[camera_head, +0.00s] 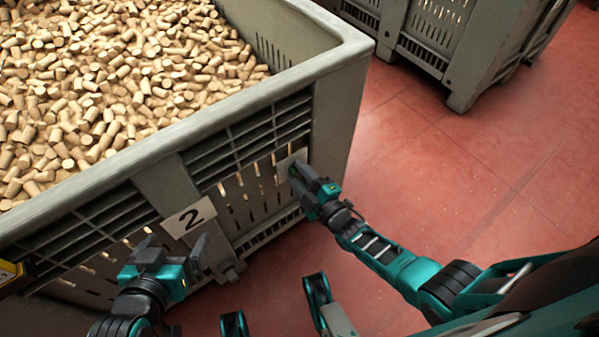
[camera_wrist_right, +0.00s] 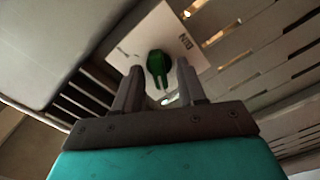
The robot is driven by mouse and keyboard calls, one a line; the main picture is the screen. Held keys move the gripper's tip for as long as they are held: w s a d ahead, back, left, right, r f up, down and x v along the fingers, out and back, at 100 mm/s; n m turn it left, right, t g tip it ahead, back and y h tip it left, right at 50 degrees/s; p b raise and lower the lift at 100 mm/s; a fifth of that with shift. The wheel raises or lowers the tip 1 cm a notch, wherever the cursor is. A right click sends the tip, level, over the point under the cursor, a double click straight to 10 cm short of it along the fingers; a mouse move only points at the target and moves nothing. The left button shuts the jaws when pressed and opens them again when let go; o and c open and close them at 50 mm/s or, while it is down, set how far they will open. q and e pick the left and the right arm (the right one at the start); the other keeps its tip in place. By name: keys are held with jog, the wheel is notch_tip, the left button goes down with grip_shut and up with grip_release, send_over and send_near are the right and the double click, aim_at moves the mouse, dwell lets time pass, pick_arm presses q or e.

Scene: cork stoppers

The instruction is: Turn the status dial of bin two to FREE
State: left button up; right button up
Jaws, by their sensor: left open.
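Bin two (camera_head: 150,165) is a grey slatted crate full of corks, with a number 2 plate (camera_head: 190,217) on its side. The pale dial plate (camera_head: 291,160) is on the same side, further right. In the right wrist view, the green dial knob (camera_wrist_right: 158,67) sits on that plate (camera_wrist_right: 133,50); the plate's small lettering is hard to read. My right gripper (camera_head: 298,176) is at the plate. Its fingers (camera_wrist_right: 160,84) are apart on either side of the knob, with gaps visible. My left gripper (camera_head: 174,246) is open and empty, in front of the number plate.
Another grey bin (camera_head: 440,45) stands at the back right. The red floor (camera_head: 430,160) between the bins and to the right is clear. A yellow and black thing (camera_head: 10,272) shows at the left edge.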

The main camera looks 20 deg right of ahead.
jog(key=c, duration=0.7)
pick_arm(q)
jog(key=shift+f, duration=0.1)
pick_arm(e)
jog(key=shift+m, duration=0.3)
jog(key=shift+d+m, duration=0.1)
jog(key=shift+m, duration=0.9)
jog(key=m+b, duration=0.1)
jog(key=m, duration=0.3)
pick_arm(q)
jog(key=shift+d+f, duration=0.15)
jog(key=shift+d, duration=0.1)
pick_arm(e)
jog(key=m, duration=0.5)
jog(key=shift+w+d, duration=0.1)
jog(key=shift+r, duration=0.1)
pick_arm(q)
jog(key=shift+f, duration=0.2)
pick_arm(e)
jog(key=o, duration=0.7)
